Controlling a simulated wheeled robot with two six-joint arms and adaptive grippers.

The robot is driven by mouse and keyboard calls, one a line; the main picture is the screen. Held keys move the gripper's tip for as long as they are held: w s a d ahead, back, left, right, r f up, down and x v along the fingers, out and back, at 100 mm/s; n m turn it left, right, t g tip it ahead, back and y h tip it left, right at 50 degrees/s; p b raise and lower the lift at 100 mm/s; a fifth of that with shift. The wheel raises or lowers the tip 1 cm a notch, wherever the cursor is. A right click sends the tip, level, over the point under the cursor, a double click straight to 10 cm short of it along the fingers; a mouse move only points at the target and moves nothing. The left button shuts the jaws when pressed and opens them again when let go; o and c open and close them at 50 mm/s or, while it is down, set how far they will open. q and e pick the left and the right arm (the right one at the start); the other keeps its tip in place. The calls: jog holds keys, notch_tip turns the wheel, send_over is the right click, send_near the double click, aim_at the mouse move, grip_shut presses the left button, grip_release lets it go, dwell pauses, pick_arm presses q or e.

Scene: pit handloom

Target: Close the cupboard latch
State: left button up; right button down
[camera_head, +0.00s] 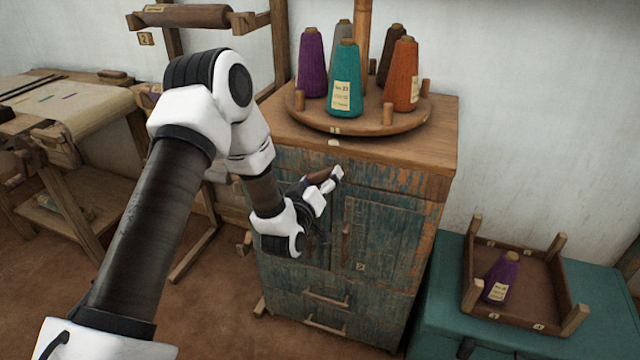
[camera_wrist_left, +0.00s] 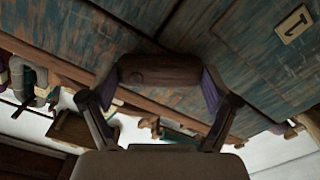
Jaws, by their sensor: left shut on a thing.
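The blue-green, worn wooden cupboard (camera_head: 390,230) stands in the middle of the head view, with its doors looking shut. My left gripper (camera_head: 332,177) is at the upper front of the cupboard, near the top of the doors. In the left wrist view my left gripper (camera_wrist_left: 160,85) has its fingers on both sides of a dark brown wooden bar, the latch (camera_wrist_left: 158,68), and is shut on it. The latch lies close to the cupboard front (camera_wrist_left: 210,60). My gripper and wrist hide most of it in the head view. My right gripper is not in view.
A round wooden turntable (camera_head: 300,118) with several yarn cones stands on the cupboard top. A teal chest (camera_head: 440,310) at the right bears a wooden tray (camera_head: 535,285) with a purple cone (camera_head: 501,277). A loom frame stands at the left.

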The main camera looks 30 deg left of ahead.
pick_arm(q)
jog(key=n+b, duration=0.1)
jog(key=f+n+b, duration=0.1)
jog(key=n, duration=0.1)
jog(key=shift+d, duration=0.1)
jog(key=n+b, duration=0.2)
jog(key=n, duration=0.1)
jog(key=n+b, duration=0.1)
jog(key=shift+w+d+f+b, duration=0.1)
jog(key=shift+d+f+b, duration=0.15)
jog(key=shift+d+b, duration=0.1)
jog(key=n+b, duration=0.1)
jog(key=n, duration=0.1)
jog(key=shift+d+n+b, duration=0.2)
jog(key=shift+n+b, duration=0.1)
jog(key=shift+b, duration=0.05)
jog(key=shift+w+d+n+b, duration=0.15)
jog(key=shift+n+b, duration=0.45)
jog(key=shift+n, duration=0.4)
jog(key=shift+r, duration=0.1)
jog(key=o, duration=0.9)
